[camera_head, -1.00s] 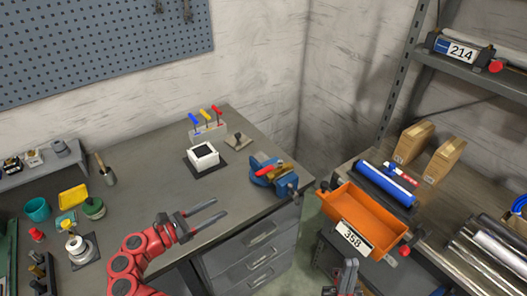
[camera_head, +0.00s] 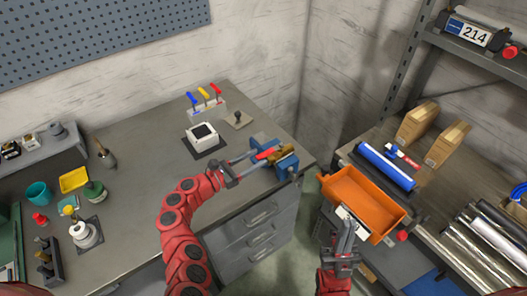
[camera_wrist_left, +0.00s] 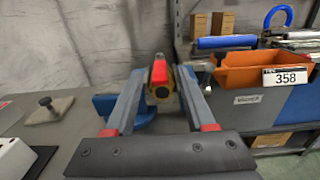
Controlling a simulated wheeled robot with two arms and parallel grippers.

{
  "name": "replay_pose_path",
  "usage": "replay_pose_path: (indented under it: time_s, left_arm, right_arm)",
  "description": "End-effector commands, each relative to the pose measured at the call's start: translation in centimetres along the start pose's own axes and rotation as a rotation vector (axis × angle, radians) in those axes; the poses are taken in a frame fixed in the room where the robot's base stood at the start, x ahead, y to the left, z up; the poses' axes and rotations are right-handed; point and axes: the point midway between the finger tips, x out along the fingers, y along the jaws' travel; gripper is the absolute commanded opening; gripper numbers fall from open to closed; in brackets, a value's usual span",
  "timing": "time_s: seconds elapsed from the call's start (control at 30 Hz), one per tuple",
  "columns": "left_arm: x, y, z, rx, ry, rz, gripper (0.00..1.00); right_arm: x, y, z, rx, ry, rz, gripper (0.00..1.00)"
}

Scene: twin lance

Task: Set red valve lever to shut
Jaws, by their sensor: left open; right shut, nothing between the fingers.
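The red valve lever (camera_head: 266,153) sits on a brass valve (camera_head: 290,150) clamped in a blue vise (camera_head: 287,165) at the desk's right corner. The wrist view shows the lever (camera_wrist_left: 158,68) end-on, above the brass body (camera_wrist_left: 160,92). My left gripper (camera_head: 257,160) is open, its fingers pointing at the vise. In the left wrist view, the lever and valve appear between its two fingers (camera_wrist_left: 160,80). I cannot tell whether either finger touches the lever. My right gripper (camera_head: 345,233) is shut and empty, low in front of the orange bin.
A white box (camera_head: 203,138) on a dark pad and a rack with blue, yellow and red handles (camera_head: 207,108) stand behind the left gripper. An orange bin (camera_head: 362,196) marked 358 is right of the vise. The desk's middle is mostly clear.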

Motion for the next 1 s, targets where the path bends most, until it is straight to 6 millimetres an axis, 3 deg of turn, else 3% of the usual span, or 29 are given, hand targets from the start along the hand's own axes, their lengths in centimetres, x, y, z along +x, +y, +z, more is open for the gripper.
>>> replay_pose_path:
  time_s: [0.1, 0.3, 0.7, 1.0]
  left_arm:
    - [1.7, -0.1, 0.0, -0.001, -0.001, -0.005, 0.55]
    - [3.2, -0.1, 0.0, 0.0, -0.001, -0.003, 0.55]
    - [3.7, 0.0, 0.0, -0.001, 0.0, 0.001, 0.55]
    - [3.6, 0.0, 0.0, -0.001, 0.0, 0.0, 0.01]
  right_arm:
    - [0.2, 0.0, 0.0, 0.0, 0.0, 0.0, 0.0]
    - [0.3, 0.0, 0.0, 0.0, 0.0, 0.0, 0.0]
    - [0.3, 0.0, -0.1, 0.0, 0.0, 0.0, 0.0]
    - [0.3, 0.0, -0.1, 0.0, 0.0, 0.0, 0.0]
